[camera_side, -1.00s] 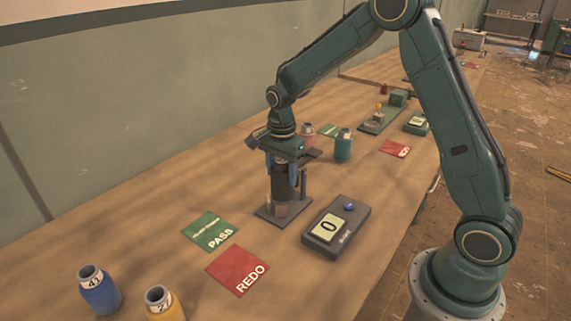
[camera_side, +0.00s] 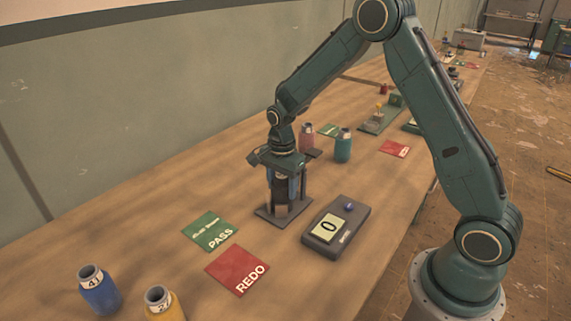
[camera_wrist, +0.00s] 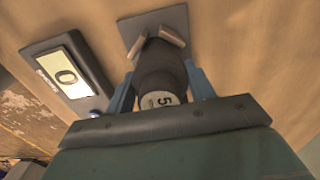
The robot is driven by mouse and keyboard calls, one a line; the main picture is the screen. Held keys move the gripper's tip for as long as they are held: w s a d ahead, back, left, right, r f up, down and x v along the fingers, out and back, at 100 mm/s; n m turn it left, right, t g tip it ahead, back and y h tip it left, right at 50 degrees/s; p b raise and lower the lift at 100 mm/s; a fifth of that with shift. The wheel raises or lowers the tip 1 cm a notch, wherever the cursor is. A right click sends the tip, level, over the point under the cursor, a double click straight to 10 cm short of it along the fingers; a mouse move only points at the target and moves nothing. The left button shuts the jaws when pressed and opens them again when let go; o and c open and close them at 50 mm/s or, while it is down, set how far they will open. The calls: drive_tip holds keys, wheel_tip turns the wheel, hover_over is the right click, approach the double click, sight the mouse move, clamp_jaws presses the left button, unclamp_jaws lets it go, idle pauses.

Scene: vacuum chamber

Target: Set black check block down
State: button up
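The black check block (camera_wrist: 160,70) is a dark cylinder with a pale round label reading "5" in the wrist view. In the side view the block (camera_side: 281,190) is upright over a small grey plate (camera_side: 262,212), between pale angled pieces (camera_wrist: 172,36) on that plate. My gripper (camera_side: 283,188) points straight down over the plate. Its blue fingers sit close against both sides of the block, and it looks shut on it. The block's lower end is partly hidden, so I cannot tell whether it rests on the plate.
A green PASS card (camera_side: 211,231) and red REDO card (camera_side: 238,270) lie nearer. Blue (camera_side: 99,292) and yellow (camera_side: 164,306) bottles are in front; teal (camera_side: 343,148) and pink (camera_side: 307,138) ones are behind.

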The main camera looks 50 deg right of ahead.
drive_tip(key=o, duration=0.4)
drive_tip(key=shift+o, duration=0.2)
drive_tip(key=shift+r, duration=0.1)
wheel_tip(320, 180, up, 12)
drive_tip(key=shift+f, duration=0.1)
idle(0.4)
idle(0.4)
